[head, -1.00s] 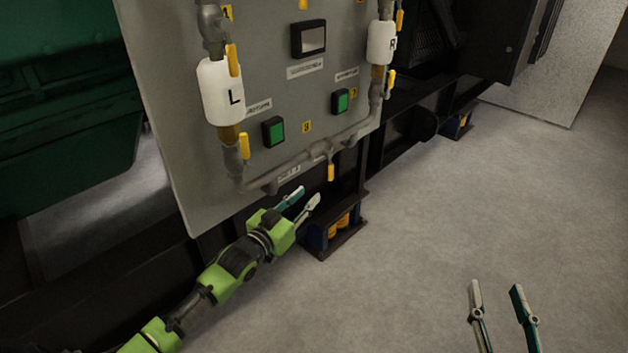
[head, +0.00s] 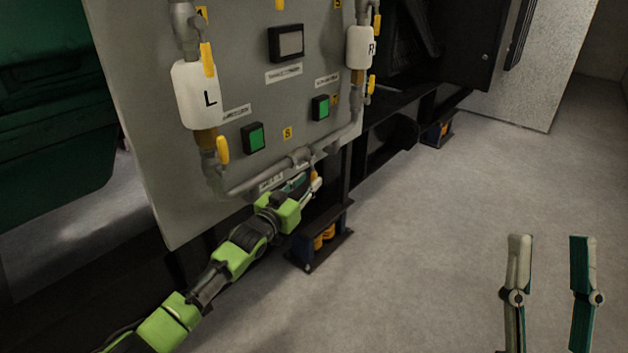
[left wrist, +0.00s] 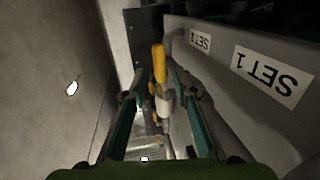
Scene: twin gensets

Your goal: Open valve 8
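The grey control panel (head: 140,130) carries a yellow tag marked 8 (head: 287,133) above its bottom pipe (head: 250,183). A yellow valve handle (head: 314,177) hangs below that pipe, mostly hidden by my left gripper in the head view. My left gripper (head: 305,183) is at this handle. In the left wrist view the yellow handle (left wrist: 158,62) shows between the two spread fingers of my left gripper (left wrist: 158,78), with a gap on either side. I cannot tell how deep it sits between them. My right gripper (head: 548,245) is open and empty over the floor.
White bottles L (head: 196,98) and R (head: 358,47) hang in side pipes with other yellow handles, such as one at lower left (head: 222,149). Green buttons (head: 254,138) sit on the panel. A black frame (head: 335,205) lies below; open floor (head: 430,240) is at right.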

